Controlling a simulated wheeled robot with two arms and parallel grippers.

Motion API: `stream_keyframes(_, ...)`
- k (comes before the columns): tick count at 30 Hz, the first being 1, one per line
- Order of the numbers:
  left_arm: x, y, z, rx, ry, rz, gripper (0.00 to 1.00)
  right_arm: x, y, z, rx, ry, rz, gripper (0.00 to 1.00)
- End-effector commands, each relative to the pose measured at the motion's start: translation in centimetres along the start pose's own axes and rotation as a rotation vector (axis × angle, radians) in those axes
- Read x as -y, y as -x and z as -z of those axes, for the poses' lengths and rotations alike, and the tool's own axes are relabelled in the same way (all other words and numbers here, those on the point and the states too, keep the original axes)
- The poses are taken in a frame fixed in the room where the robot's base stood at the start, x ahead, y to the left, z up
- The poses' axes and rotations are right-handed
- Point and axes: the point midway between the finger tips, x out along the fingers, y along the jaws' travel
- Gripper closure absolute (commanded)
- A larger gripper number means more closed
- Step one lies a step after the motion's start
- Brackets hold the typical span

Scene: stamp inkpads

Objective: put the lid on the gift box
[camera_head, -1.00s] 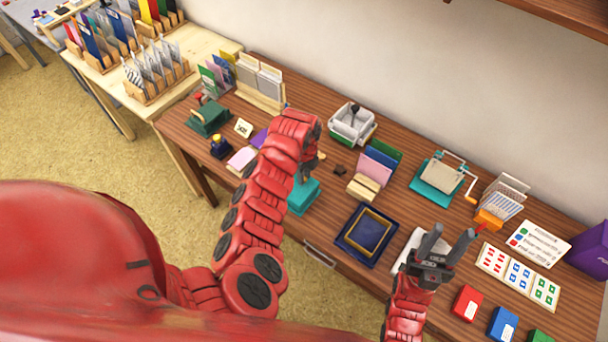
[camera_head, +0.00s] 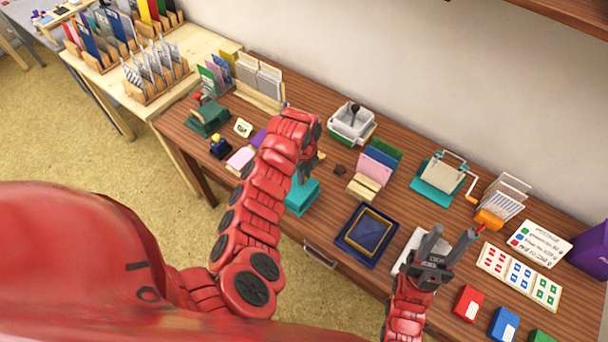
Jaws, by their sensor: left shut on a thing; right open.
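A dark blue open box or tray (camera_head: 345,246) with a gold inner rim (camera_head: 371,252) lies at the front edge of the table. It looks like the gift box, but I cannot be sure. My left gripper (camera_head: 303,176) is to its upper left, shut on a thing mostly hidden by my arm. A teal block (camera_head: 302,198) shows just below that gripper; I cannot tell whether it is held or stands on the table. I cannot make out the lid for sure. My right gripper (camera_head: 450,243) is open and empty, above a white pad (camera_head: 408,256) right of the blue box.
A teal press (camera_head: 437,188) and a wire rack (camera_head: 505,198) stand at the right. Red (camera_head: 468,303) and blue (camera_head: 503,323) packs lie at the front right.

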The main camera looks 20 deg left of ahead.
Motion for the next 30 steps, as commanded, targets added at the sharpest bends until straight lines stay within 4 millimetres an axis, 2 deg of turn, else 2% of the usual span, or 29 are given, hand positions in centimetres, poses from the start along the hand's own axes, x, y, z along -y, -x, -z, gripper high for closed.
stream_keyframes(15,0.0,-0.44,-0.03,0.0,0.0,0.0,1.0,0.05,0.91,-0.15,0.0,0.0,0.0,0.54)
stream_keyframes(30,-0.01,-0.41,-0.04,0.001,0.0,0.0,1.0,0.05,0.92,-0.16,0.0,0.0,0.0,0.54)
